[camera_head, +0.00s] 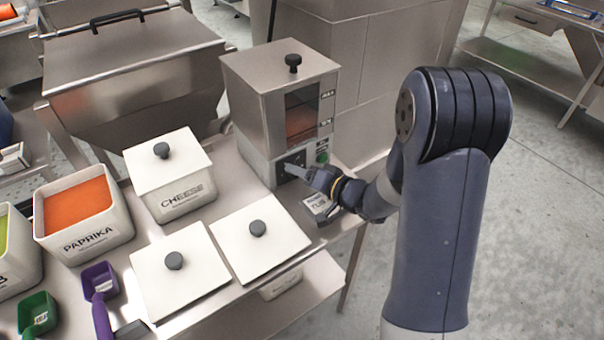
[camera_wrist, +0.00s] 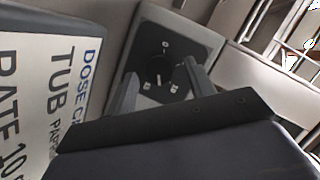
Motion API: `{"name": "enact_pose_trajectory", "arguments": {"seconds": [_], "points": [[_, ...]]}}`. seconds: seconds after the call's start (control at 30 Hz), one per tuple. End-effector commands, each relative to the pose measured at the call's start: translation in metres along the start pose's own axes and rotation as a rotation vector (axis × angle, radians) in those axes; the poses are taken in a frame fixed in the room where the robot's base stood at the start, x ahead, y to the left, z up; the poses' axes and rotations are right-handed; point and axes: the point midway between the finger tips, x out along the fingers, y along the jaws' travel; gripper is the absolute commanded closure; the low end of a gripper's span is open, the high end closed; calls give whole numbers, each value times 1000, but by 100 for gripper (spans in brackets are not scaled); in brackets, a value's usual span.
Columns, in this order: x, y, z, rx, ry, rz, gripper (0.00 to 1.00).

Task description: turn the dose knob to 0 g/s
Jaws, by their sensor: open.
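The steel dispenser (camera_head: 262,98) stands on the bench with its dark dial panel (camera_wrist: 150,48) low on its front. The dose knob (camera_wrist: 160,68) is a black knob on that panel, with small white marks around it. Its exact setting is too small to read. In the head view my gripper covers the knob. My gripper (camera_head: 290,170) is open in front of the panel. In the wrist view its two fingers (camera_wrist: 162,80) stand left and right of the knob with a gap between them. I cannot tell whether either touches it.
A dose card (camera_wrist: 40,85) reading "TUB PAP" and "RATE 10" is close at left in the wrist view. A green button (camera_head: 322,157) is right of the panel. The cheese tub (camera_head: 180,200), paprika tub (camera_head: 82,242) and lidded tubs crowd the bench at left.

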Motion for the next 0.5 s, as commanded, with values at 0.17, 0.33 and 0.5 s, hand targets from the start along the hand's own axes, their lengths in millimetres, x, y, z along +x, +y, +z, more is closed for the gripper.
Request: {"name": "enact_pose_trajectory", "arguments": {"seconds": [0.17, 0.33, 0.5], "points": [[2, 0, 0, 0, 0, 0, 49], [2, 0, 0, 0, 0, 0, 53], [2, 0, 0, 0, 0, 0, 67]]}}
